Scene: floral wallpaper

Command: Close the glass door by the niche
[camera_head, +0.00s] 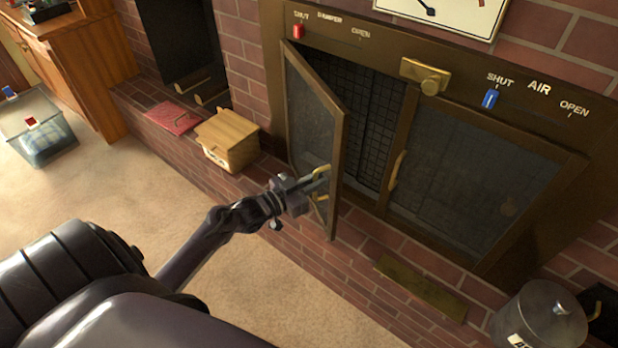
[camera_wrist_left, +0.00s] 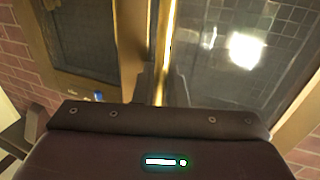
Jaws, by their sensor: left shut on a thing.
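The left glass door (camera_head: 308,118) of the fireplace, on the side of the niche (camera_head: 184,35), has a bronze frame and stands swung outward, partly open. My left gripper (camera_head: 318,177) is shut on the brass handle (camera_head: 322,170) near the door's free edge. In the left wrist view, glass with a bright reflection (camera_wrist_left: 245,50) fills the right side, and dark fingers (camera_wrist_left: 157,85) reach toward a gold vertical bar. The fingertips are partly hidden there. My right gripper is not in view.
The right glass door (camera_head: 465,175) is flush in the frame. A metal bin (camera_head: 540,318) stands at the lower right. Carpet in front is clear.

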